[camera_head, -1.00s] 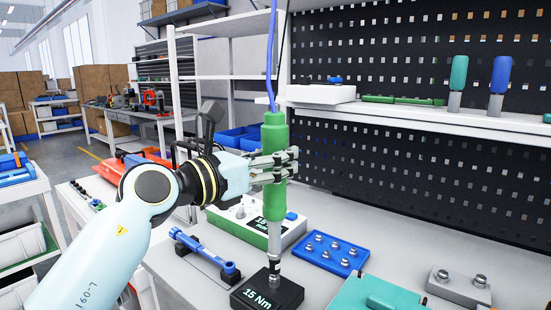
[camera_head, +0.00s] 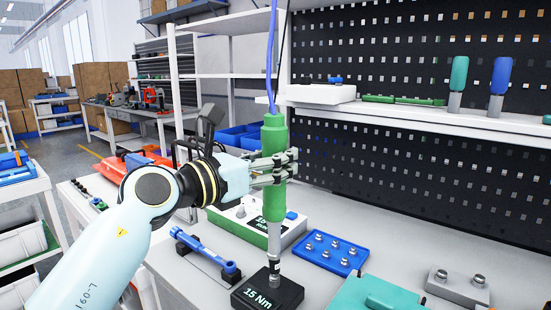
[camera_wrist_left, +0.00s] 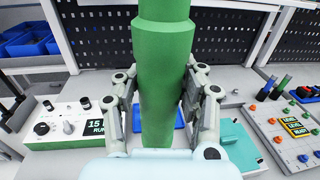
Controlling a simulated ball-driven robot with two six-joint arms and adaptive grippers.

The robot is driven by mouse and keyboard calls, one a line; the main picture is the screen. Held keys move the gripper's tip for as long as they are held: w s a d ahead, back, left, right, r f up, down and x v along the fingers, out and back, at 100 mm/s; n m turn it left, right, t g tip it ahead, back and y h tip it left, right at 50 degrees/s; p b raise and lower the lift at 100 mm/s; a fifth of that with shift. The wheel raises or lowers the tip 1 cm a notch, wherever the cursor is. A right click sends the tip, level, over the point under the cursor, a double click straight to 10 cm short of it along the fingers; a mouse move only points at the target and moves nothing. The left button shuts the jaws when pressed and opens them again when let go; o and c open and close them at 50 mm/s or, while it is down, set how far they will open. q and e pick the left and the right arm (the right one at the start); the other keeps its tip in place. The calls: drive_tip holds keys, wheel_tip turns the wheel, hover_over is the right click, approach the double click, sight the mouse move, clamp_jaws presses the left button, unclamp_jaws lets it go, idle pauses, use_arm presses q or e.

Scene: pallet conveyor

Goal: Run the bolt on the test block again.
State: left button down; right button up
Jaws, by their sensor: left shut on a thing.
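My left gripper (camera_head: 273,167) is shut around the green body of an upright screwdriver-like power tool (camera_head: 274,135), which hangs from a blue cable. The tool's grey shaft points down, and its tip meets the top of the black test block (camera_head: 267,294) marked "15 Nm". The bolt is hidden under the tip, so I cannot tell how it sits. In the left wrist view the fingers press on both sides of the green tool (camera_wrist_left: 163,80). A controller box (camera_head: 238,223) with a "15" display stands behind the tool; in the left wrist view its display (camera_wrist_left: 97,126) reads "15" and "RUN". My right gripper is not in view.
A blue tray (camera_head: 331,252) of metal sockets lies right of the tool. A blue-handled wrench (camera_head: 205,252) lies on the left. A teal case (camera_head: 375,293) and a grey block with bolts (camera_head: 458,286) are at front right. A shelf (camera_head: 430,117) runs behind.

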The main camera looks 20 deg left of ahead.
use_arm(q)
drive_tip(key=shift+f, duration=0.25)
drive_tip(key=shift+f+b, duration=0.3)
drive_tip(key=shift+f, duration=0.15)
idle(0.4)
drive_tip(key=shift+f, duration=0.25)
idle(0.5)
